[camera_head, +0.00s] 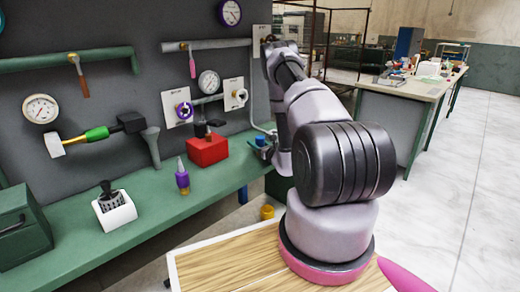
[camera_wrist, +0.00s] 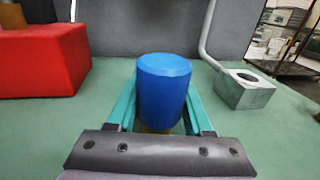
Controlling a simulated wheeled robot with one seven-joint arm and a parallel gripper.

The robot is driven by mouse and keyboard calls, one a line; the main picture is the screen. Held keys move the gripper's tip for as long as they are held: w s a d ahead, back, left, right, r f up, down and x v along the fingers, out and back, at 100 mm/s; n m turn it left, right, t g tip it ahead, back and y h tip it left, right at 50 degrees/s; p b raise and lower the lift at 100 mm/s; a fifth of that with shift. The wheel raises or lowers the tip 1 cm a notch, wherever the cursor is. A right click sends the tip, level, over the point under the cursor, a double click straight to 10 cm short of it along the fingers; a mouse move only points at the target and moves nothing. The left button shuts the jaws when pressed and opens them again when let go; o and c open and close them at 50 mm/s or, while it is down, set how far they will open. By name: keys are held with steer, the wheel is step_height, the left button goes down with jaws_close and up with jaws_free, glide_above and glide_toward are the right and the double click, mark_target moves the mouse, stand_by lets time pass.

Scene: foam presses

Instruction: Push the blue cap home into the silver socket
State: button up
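The blue cap (camera_wrist: 163,92) stands upright between the teal fingers of my gripper (camera_wrist: 163,100) in the wrist view. The fingers lie close along both its sides, and my gripper looks shut on it. A yellowish part shows under the cap, mostly hidden by the dark gripper body. The silver socket (camera_wrist: 243,93) is a grey block with a round dark opening in its top, on the green bench to the right of the cap and apart from it. In the head view the blue cap (camera_head: 260,141) is a small patch at the bench's right end; my arm hides most of the gripper.
A red block (camera_wrist: 42,62) stands left of the cap; it also shows in the head view (camera_head: 207,150). A grey pipe (camera_wrist: 208,35) rises behind the socket. The green bench (camera_head: 160,212) also carries a purple bottle (camera_head: 182,180) and a white holder (camera_head: 115,212).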

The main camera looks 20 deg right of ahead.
jaws_close()
